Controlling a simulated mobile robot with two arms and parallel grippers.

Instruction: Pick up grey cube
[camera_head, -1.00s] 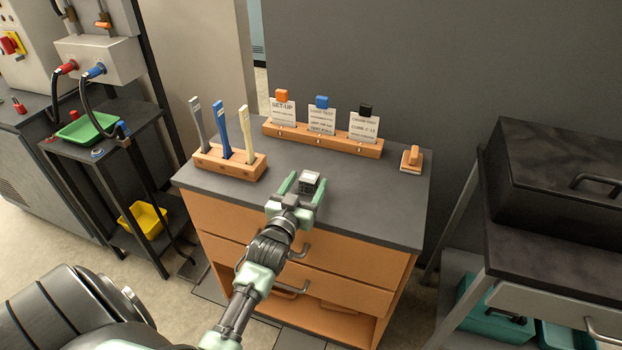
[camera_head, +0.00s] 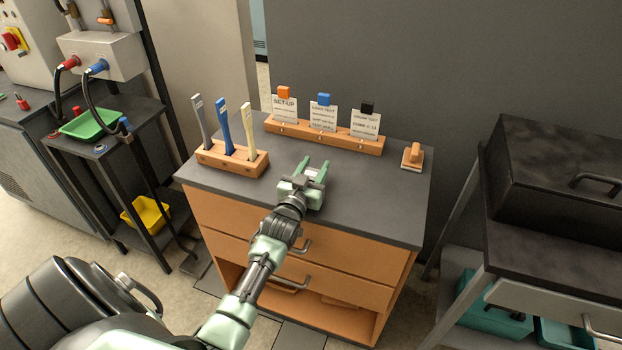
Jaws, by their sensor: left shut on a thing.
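The small grey cube (camera_head: 311,173) is on the dark top of the drawer cabinet, near its middle, and only a little of it shows between the green fingers. My left gripper (camera_head: 315,164) reaches over the front edge of the cabinet and is shut on the cube, with one finger on each side. The gripper body hides much of the cube, and I cannot tell whether it still touches the top. My right gripper is not in view.
A wooden block with several coloured strips (camera_head: 232,157) stands left on the cabinet top (camera_head: 375,205). A wooden card rack (camera_head: 325,136) stands at the back, and a small wooden-handled block (camera_head: 412,156) at the right. A black case (camera_head: 560,180) sits on the right-hand bench.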

